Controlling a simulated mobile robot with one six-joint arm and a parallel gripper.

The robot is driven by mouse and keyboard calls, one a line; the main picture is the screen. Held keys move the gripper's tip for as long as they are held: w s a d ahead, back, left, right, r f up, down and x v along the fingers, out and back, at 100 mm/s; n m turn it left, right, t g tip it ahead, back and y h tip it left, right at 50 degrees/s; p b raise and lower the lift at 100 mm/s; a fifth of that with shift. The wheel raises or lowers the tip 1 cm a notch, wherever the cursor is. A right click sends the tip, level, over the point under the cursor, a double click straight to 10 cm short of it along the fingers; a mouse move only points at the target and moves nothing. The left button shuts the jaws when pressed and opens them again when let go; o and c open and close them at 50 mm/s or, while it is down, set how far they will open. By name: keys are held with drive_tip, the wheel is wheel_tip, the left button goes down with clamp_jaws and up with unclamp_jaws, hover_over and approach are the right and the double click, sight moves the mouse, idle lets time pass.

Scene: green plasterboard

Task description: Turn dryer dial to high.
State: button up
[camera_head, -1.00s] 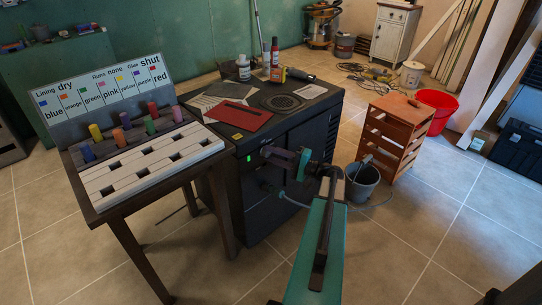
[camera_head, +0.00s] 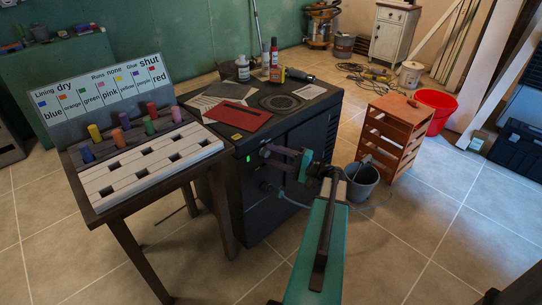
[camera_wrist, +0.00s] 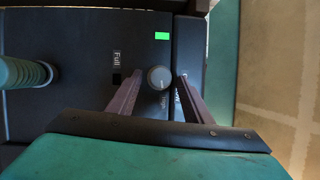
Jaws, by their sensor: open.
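The dryer (camera_head: 285,150) is the dark cabinet in the middle of the head view, with a small lit green light (camera_head: 249,158) on its front. In the wrist view its round grey dial (camera_wrist: 159,77) shows between the two fingers of my open gripper (camera_wrist: 160,80). The fingers stand on either side of the dial, the right one closer to it. I cannot tell whether either touches it. In the head view my gripper (camera_head: 267,160) is at the dryer's front, and I cannot make out the dial there.
A slanted table (camera_head: 104,214) with coloured pegs and a label board stands left of the dryer. Bottles and a red sheet (camera_head: 238,120) lie on the dryer top. A grey bucket (camera_head: 362,182) and wooden crate (camera_head: 393,145) stand to the right.

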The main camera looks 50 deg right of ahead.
drive_tip(key=r+v, duration=0.1)
drive_tip(key=v, duration=1.1)
drive_tip(key=shift+s+f, duration=0.45)
drive_tip(key=shift+d, duration=0.1)
drive_tip(key=w+a+f+n+g+y, duration=0.15)
drive_tip(key=w+a+f+g, duration=0.3)
drive_tip(key=a+f, duration=0.55)
drive_tip(key=w+a+f+n+g+y, duration=0.15)
drive_tip(key=w+a+f+g, duration=0.4)
drive_tip(key=a, duration=0.75)
drive_tip(key=s+a+f+n+g, duration=0.3)
drive_tip(key=a+f+g, duration=0.2)
drive_tip(key=a+f, duration=0.95)
drive_tip(key=s+a+f+n+g+h, duration=0.45)
drive_tip(key=s+a, duration=0.25)
drive_tip(key=s, duration=0.2)
drive_tip(key=s+a+f+n+g+h, duration=0.3)
drive_tip(key=s+a+f+n+h, duration=0.2)
drive_tip(key=s+a, duration=0.25)
wheel_tip(320, 180, up, 14)
drive_tip(key=s+p, duration=0.2)
drive_tip(key=p, duration=1.2)
drive_tip(key=shift+g, duration=0.35)
drive_tip(key=shift+s+a+r, duration=0.1)
drive_tip(key=shift+s, duration=0.05)
